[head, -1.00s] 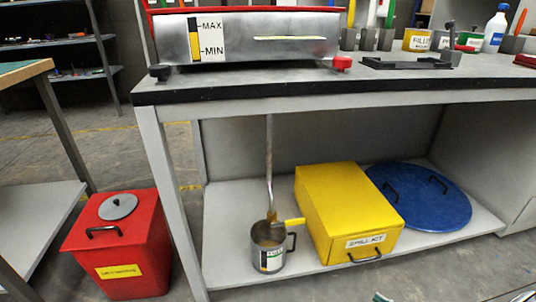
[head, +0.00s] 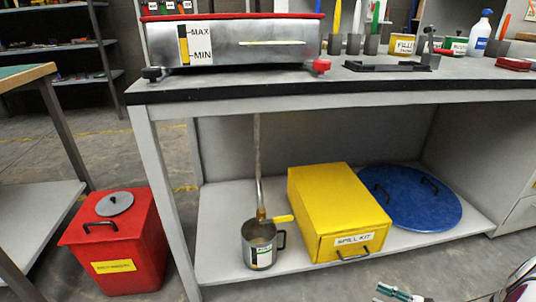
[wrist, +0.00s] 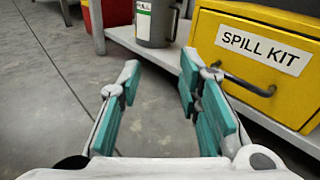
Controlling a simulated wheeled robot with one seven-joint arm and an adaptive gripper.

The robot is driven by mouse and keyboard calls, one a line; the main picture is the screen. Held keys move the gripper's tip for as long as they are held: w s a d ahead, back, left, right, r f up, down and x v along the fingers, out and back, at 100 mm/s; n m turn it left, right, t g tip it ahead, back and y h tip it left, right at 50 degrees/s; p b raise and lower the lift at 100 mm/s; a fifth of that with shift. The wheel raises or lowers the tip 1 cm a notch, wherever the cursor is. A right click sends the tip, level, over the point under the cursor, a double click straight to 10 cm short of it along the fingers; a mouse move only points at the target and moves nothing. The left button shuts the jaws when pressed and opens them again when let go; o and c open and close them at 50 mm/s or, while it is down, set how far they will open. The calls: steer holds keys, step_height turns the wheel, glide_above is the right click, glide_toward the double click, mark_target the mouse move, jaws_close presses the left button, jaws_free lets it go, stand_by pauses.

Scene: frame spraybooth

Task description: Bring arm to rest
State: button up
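My gripper (wrist: 158,95) is open and empty in the wrist view, its teal-padded fingers wide apart over the grey floor. In the head view only a small part of my gripper (head: 398,294) shows at the bottom right edge. It is in front of the workbench and apart from everything. The yellow spill kit box (head: 338,210) stands on the lower shelf; its front also shows in the wrist view (wrist: 258,60). The grey metal mug (head: 260,250) stands left of it, under a pipe with a yellow-handled valve (head: 282,218).
A red bin (head: 117,245) stands on the floor left of the workbench. A blue round lid (head: 410,195) lies on the lower shelf (head: 222,230). A metal tank (head: 255,45) and several bottles and tools are on the bench top. The floor in front is clear.

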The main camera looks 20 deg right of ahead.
steer(key=w+a+r+n+g, duration=0.2)
steer(key=a+r+n+g, duration=0.15)
steer(key=r, duration=0.65)
steer(key=w+a+r+n+g+y, duration=0.1)
steer(key=w+a+r+n+g, duration=0.3)
steer(key=r, duration=0.6)
steer(key=w+a+r+n+g, duration=0.1)
steer(key=a+r+n+g, duration=0.1)
steer(key=r+n+g, duration=0.5)
steer(key=s+a+r+n+g+h, duration=0.1)
steer(key=s+a+r+n+h, duration=0.15)
steer(key=a+r, duration=0.45)
steer(key=s+a+r+n+h, duration=0.1)
steer(key=s+a+r+h, duration=0.3)
steer(key=r, duration=0.6)
steer(key=s+a+r+n, duration=0.3)
steer(key=s+a+r, duration=0.2)
steer(key=s+a, duration=0.1)
steer(key=s+a+r+n+t+h+p, duration=0.1)
steer(key=s+n+h, duration=0.2)
steer(key=s, duration=0.4)
steer(key=s+a+n+t+h+p, duration=0.1)
steer(key=s+n+t+h, duration=0.15)
steer(key=s, duration=0.55)
step_height(320, 180, up, 40)
steer(key=t+p, duration=0.3)
steer(key=p, duration=3.4)
steer(key=shift+w+a+f, duration=0.15)
steer(key=shift+w+f, duration=0.05)
steer(key=shift+f, duration=0.05)
